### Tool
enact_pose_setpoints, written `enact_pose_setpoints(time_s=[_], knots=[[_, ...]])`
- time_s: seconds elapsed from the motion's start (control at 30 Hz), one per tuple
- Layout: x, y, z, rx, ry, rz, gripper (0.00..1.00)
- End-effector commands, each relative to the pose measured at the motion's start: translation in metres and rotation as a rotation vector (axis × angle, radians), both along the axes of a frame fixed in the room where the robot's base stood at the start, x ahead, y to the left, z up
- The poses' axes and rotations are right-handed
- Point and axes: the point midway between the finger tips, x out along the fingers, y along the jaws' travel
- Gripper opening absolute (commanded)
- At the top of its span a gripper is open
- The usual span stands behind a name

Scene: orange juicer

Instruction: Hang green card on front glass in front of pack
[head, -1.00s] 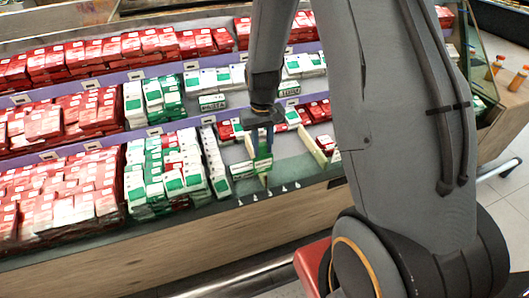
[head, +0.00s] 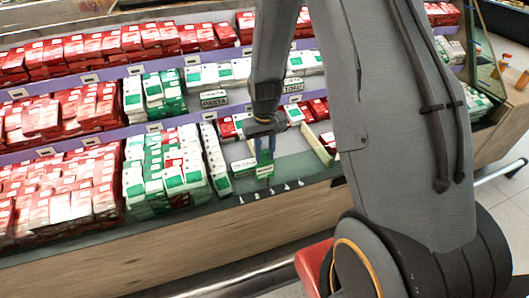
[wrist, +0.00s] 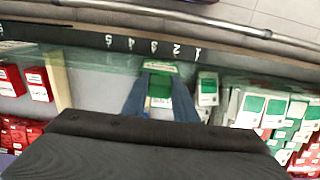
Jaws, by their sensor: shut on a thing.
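My gripper (head: 265,158) points down at the front of the shelf, its blue fingers shut on the green card (head: 264,170). In the wrist view the card (wrist: 160,88) sits between the two fingers (wrist: 160,100), close to the front glass (wrist: 75,50). In the head view the card is at the front glass edge (head: 225,204); I cannot tell whether it touches. The fingers and wrist hide part of the card.
Green-and-white packs (head: 165,175) stand in rows to the left, with red packs (head: 60,200) beyond. A pale divider (head: 317,146) stands to the right. Bare shelf floor (head: 292,165) lies between it and my gripper. Numbers (wrist: 150,45) run along the front edge.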

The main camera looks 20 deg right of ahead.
Motion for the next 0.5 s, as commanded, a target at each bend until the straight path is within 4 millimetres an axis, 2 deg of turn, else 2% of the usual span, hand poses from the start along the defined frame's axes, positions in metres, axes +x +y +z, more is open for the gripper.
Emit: enact_pose_setpoints(time_s=[0.23,0.27,0.3,0.4,0.5], knots=[[-0.0001,0.0,-0.0002,0.0,0.0,0.0,0.04],[-0.0001,0.0,-0.0002,0.0,0.0,0.0,0.27],[-0.0001,0.0,-0.0002,0.0,0.0,0.0,0.34],[0.0,0.0,-0.0002,0.0,0.0,0.0,0.48],[-0.0001,0.0,-0.0002,0.0,0.0,0.0,0.48]])
